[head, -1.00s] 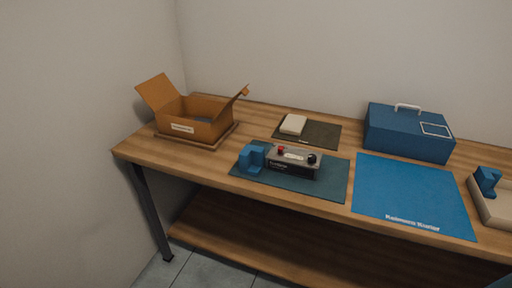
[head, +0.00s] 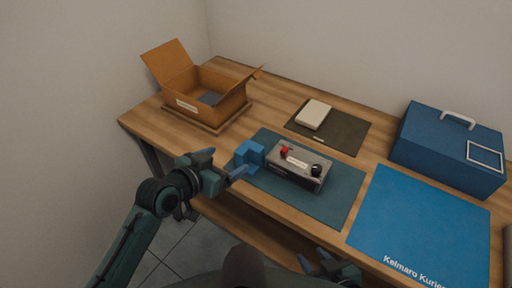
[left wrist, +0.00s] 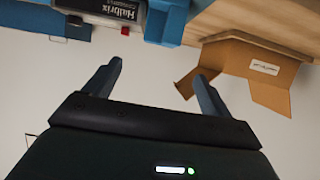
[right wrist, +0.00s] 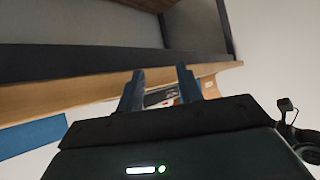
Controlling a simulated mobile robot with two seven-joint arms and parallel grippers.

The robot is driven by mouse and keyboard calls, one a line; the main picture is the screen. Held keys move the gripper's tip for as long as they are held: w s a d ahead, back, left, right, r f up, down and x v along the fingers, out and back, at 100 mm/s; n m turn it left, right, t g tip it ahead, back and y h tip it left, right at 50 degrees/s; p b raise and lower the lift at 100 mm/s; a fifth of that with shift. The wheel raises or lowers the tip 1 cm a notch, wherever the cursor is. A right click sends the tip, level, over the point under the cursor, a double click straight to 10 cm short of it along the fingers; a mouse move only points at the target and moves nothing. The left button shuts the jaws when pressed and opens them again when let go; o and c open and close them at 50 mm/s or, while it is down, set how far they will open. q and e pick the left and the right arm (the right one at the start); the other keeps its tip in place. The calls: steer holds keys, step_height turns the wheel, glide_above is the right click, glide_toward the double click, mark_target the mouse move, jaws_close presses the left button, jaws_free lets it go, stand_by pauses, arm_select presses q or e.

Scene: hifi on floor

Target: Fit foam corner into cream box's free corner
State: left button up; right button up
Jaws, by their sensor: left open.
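A blue foam corner (head: 249,155) stands on the teal mat at the left end of a grey hifi unit (head: 298,165); I cannot tell whether they touch. It also shows at the top of the left wrist view (left wrist: 167,20). My left gripper (head: 224,164) is open and empty, just left of and in front of the foam corner. My right gripper (head: 326,262) is low, at the bench's front edge, its fingers apart with nothing between them in the right wrist view (right wrist: 160,90). The cream box is not clearly visible in any current view.
An open cardboard box (head: 208,98) stands on a board at the back left. A cream block (head: 313,114) lies on a dark mat (head: 345,132). A blue case (head: 449,148) stands at the back right, behind a blue mat (head: 420,225). Bare wood shows between these.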

mark_target(250, 149)
arm_select(q)
steer(key=x, duration=0.7)
steer(key=shift+w+d+f, duration=0.1)
steer(key=shift+w+d, duration=0.05)
steer(key=shift+x, duration=2.55)
steer(key=shift+f, duration=0.15)
steer(key=shift+c, duration=0.3)
steer(key=c, duration=1.1)
steer(key=shift+o, duration=0.2)
step_height(250, 149, up, 10)
steer(key=shift+f, duration=0.1)
steer(key=shift+s, duration=0.2)
